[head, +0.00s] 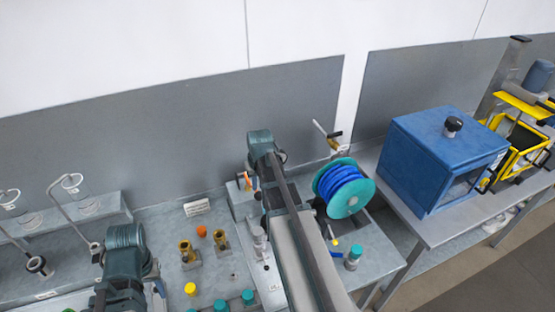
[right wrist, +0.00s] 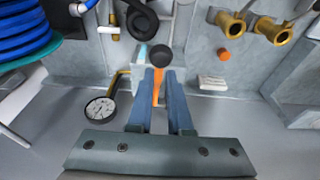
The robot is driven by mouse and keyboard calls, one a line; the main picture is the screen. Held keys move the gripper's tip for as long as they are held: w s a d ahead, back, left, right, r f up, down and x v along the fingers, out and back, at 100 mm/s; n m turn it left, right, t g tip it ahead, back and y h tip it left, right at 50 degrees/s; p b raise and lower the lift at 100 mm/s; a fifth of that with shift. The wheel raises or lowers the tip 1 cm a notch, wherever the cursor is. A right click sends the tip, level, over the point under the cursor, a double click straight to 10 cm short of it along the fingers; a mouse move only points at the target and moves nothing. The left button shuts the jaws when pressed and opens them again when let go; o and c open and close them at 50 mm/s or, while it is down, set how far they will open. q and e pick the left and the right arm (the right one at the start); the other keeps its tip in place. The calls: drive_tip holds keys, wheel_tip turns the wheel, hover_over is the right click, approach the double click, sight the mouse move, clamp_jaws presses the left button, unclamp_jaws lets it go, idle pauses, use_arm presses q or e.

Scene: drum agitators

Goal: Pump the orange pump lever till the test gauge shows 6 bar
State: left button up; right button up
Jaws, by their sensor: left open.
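The orange pump lever (right wrist: 157,88) stands between the two blue fingers of my right gripper (right wrist: 161,82), which are closed on it; its black knob (right wrist: 161,55) shows just beyond the fingertips. In the head view the orange lever (head: 245,181) shows beside my right wrist, and the right fingers are hidden behind it. The round white test gauge (right wrist: 100,110) lies left of the lever in the right wrist view; its reading is too small to tell. My left gripper (head: 122,262) is open, at the lower left of the head view, its fingertips mostly hidden.
A blue hose reel (head: 345,187) stands right of my right arm. A blue box (head: 440,160) sits farther right on the bench. Brass fittings (head: 186,250), an orange cap (head: 201,231) and a small white label card (head: 197,207) are between my arms. Glass vessels on stands (head: 72,182) are at the left.

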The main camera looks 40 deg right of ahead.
wheel_tip(320, 180, down, 15)
drive_tip(key=b, duration=1.5)
drive_tip(key=shift+s, duration=0.45)
drive_tip(key=shift+a, duration=0.1)
drive_tip(key=shift+f, duration=0.15)
